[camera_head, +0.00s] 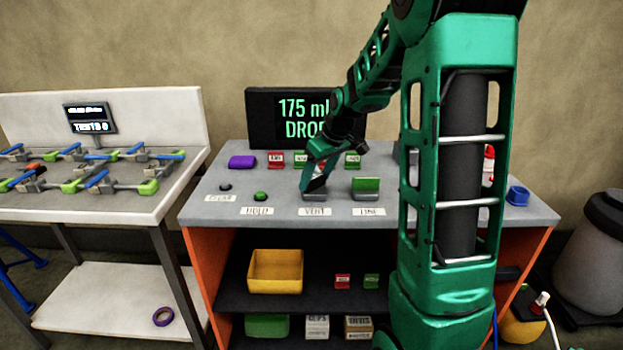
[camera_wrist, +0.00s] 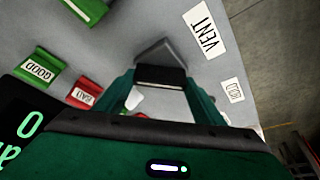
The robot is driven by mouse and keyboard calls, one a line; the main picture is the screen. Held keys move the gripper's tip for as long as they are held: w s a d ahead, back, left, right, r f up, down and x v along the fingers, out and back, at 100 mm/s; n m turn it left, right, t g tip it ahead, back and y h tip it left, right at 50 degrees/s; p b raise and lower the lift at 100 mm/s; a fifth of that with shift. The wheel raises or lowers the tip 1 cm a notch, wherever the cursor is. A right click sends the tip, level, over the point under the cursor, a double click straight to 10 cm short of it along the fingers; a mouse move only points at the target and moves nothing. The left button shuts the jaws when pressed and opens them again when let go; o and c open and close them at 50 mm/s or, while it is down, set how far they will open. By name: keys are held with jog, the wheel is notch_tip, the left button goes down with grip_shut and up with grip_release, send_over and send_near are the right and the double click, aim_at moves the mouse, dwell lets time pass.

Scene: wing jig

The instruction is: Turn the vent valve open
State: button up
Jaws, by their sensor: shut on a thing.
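The vent valve (camera_wrist: 163,52) is a grey base with a dark upright part, beside the white VENT label (camera_wrist: 206,31) in the wrist view. My gripper (camera_wrist: 160,82) has its fingers on both sides of the dark part and is shut on it. In the head view the vent valve's grey base (camera_head: 314,197) sits on the grey bench top, behind its VENT label (camera_head: 315,212), with my gripper (camera_head: 314,185) coming down over it. The fingers hide most of the valve there, so its turn angle is hard to tell.
A green-flapped block (camera_head: 366,187) stands just right of the valve, above another label. A green button (camera_head: 260,196) and a dark button (camera_head: 225,187) lie to the left. Behind are small red and green blocks and a screen (camera_head: 262,117) reading "175 ml DROP", partly hidden by my arm.

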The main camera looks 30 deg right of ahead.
jog(key=n+y, duration=0.1)
jog(key=n, duration=0.3)
jog(key=shift+w+d+r+n+g+y, duration=0.1)
jog(key=shift+w+d+n+g+y, duration=0.1)
jog(key=shift+n+g+y, duration=0.15)
jog(key=shift+w+d+n+g+y, duration=0.1)
jog(key=shift+n+g+y, duration=0.2)
jog(key=shift+n, duration=0.8)
jog(key=shift+w+d+n+g+y, duration=0.15)
jog(key=shift+n+y, duration=0.2)
jog(key=shift+n, duration=0.7)
jog(key=shift+s+a, duration=0.1)
jog(key=o, duration=1.1)
jog(key=shift+c, duration=0.2)
jog(key=shift+s, duration=0.1)
jog(key=v, duration=1)
jog(key=shift+r, duration=0.35)
